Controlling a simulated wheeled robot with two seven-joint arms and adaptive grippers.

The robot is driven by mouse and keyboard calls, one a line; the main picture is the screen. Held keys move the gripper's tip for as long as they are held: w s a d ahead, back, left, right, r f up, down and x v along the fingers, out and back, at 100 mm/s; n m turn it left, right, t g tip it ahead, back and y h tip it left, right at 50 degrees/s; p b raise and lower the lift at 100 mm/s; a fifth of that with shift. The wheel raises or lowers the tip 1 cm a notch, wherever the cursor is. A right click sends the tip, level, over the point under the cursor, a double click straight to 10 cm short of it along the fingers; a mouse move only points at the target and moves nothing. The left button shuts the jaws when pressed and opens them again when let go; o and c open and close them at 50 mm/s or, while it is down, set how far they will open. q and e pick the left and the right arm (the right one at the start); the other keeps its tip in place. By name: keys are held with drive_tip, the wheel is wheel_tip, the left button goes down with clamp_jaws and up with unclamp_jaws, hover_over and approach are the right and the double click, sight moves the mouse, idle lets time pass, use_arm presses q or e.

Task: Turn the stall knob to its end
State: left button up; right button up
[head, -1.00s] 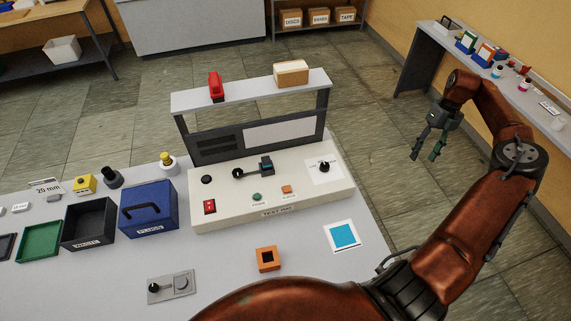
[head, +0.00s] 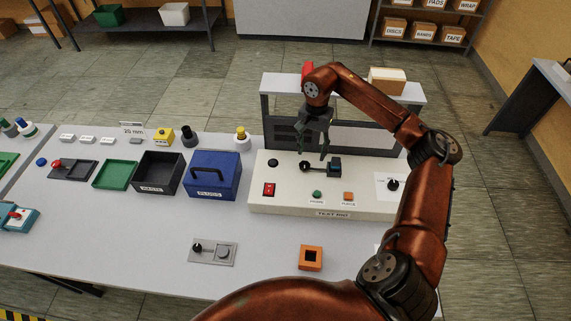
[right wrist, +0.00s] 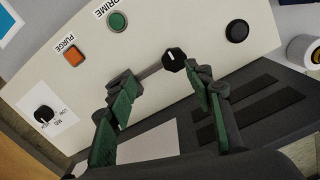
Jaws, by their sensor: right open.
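The white test rig (head: 260,200) stands on the table with several controls. My right gripper (head: 316,154) is open and empty just above this knob, pointing down. In the right wrist view the knob (right wrist: 173,59) shows between and beyond the open green-padded fingers (right wrist: 163,77), apart from both. Another black knob (head: 393,184) sits on a white label at the rig's right, marked LOW and MID in the wrist view (right wrist: 44,115). No stall label is readable. My left gripper is out of view.
A grey shelf frame (head: 270,88) stands along the rig's back, carrying a red item (head: 307,70) and a tan box (head: 388,80).

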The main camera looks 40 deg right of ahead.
sight(305, 165)
drive_tip(key=shift+w+a+f+n, duration=0.25)
drive_tip(key=shift+w+f+n, duration=0.2)
drive_tip(key=shift+w, duration=0.2)
drive_tip(key=shift+w+a+f, duration=0.1)
drive_tip(key=shift+w+f, duration=0.1)
drive_tip(key=shift+w, duration=0.1)
wheel_tip(305, 165, down, 6)
drive_tip(key=shift+a+r, duration=0.1)
drive_tip(key=shift+f, duration=0.3)
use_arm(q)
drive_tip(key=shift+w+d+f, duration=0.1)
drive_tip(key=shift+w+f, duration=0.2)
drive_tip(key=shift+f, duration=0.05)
use_arm(e)
drive_tip(key=shift+f, duration=0.3)
drive_tip(key=shift+c, duration=0.4)
drive_tip(key=c, duration=1.1)
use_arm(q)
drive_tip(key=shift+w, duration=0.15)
use_arm(e)
drive_tip(key=shift+o, duration=0.2)
